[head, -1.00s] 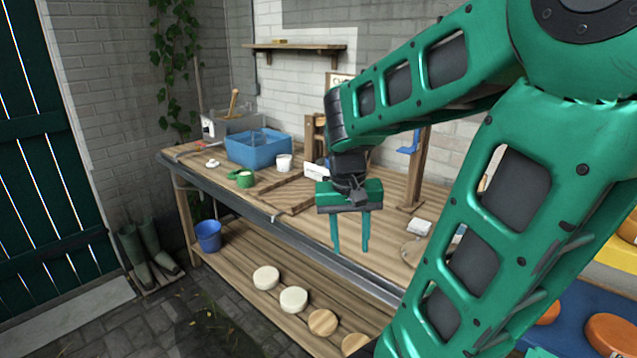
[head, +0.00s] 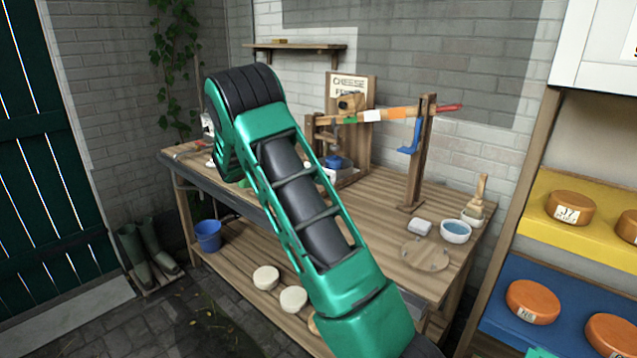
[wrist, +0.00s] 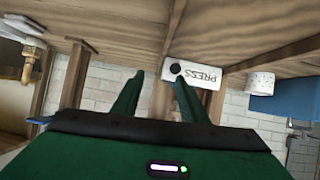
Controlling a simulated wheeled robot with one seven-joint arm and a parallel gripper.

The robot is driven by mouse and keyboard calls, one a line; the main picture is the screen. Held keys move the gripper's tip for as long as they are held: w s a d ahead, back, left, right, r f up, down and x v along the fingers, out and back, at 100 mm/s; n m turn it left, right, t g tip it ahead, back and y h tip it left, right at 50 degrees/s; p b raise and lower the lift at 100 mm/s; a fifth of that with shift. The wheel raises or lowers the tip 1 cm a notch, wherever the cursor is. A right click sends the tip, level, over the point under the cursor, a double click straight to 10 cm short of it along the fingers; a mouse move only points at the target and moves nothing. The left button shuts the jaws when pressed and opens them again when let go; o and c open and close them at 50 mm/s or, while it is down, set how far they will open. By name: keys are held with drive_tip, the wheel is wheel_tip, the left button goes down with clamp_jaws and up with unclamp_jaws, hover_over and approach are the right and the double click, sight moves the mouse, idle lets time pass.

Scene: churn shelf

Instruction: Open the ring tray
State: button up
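I cannot pick out the ring tray with certainty. A white front marked PRESS with a dark round knob (wrist: 195,73) shows upside down in the wrist view, just beyond my fingertips. In the head view, a small white box (head: 333,174) with something blue on it stands at the foot of the wooden press frame (head: 360,130). My gripper (wrist: 159,77) is open and empty, its two green fingers apart. The right finger overlaps the PRESS front in the picture; I cannot tell whether it touches. In the head view my arm hides the gripper.
The wooden workbench (head: 385,215) carries a round board (head: 425,254), a bowl (head: 456,231) and an upright post (head: 417,155). A white cup (wrist: 262,83) and a blue bin (wrist: 285,105) show near the PRESS front. Cheese shelves (head: 560,230) stand at right.

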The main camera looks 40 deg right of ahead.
drive_tip(key=w, duration=0.2)
drive_tip(key=w+f+h, duration=0.1)
drive_tip(key=shift+w+d+f, duration=0.1)
drive_tip(key=shift+w, duration=0.25)
drive_tip(key=shift+w+d+h, duration=0.15)
drive_tip(key=shift+h, duration=0.15)
drive_tip(key=x, duration=1)
drive_tip(key=shift+w+d+f, duration=0.15)
drive_tip(key=shift+d+f, duration=0.05)
drive_tip(key=shift+a+t, duration=0.15)
drive_tip(key=shift+t, duration=0.15)
clamp_jaws()
